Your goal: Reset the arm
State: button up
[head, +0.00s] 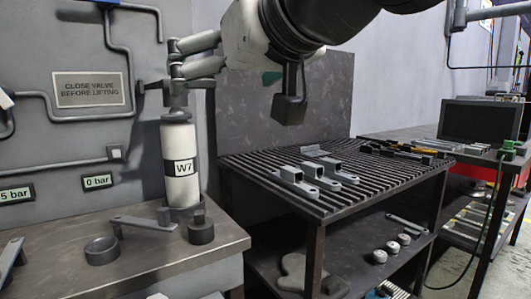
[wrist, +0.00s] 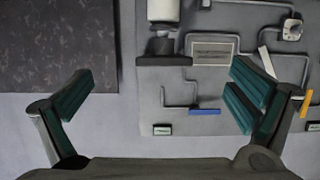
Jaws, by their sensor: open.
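My gripper (wrist: 163,88) is open and empty in the wrist view. Its teal-padded fingers stand wide apart at left and right, with the wall in the distance between them. In the head view my gripper (head: 196,56) shows at top centre, reaching in from the upper right. It overlaps the top of a white cylinder (head: 179,150) marked W7 in that picture; the cylinder stands upright on the left bench. I cannot tell the distance between them. The cylinder also shows in the wrist view (wrist: 163,11), seen upside down.
The left bench (head: 150,262) holds a dark ring (head: 102,250), a flat bracket (head: 143,223) and a dark round part (head: 201,230). A slatted table (head: 262,178) carries several grey brackets. Pipes and a sign (head: 88,90) are on the wall. A dark monitor (head: 482,120) stands at right.

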jog(key=s+d+f+m+g+h, duration=0.2)
jog(key=s+d+f+g+h, duration=0.15)
jog(key=d+f, duration=0.7)
jog(key=s+d+f+m+g+h, duration=0.2)
jog(key=s+d+f+m+g, duration=0.15)
jog(key=s+d+f, duration=0.55)
jog(key=s+d+f+m+g+h, duration=0.25)
jog(key=s+d+f+g, duration=0.25)
jog(key=s+f, duration=0.75)
notch_tip(320, 180, up, 36)
jog(key=n+t+p, duration=0.1)
jog(key=t+p, duration=0.3)
jog(key=p, duration=3.1)
jog(key=shift+w+d+r, duration=0.1)
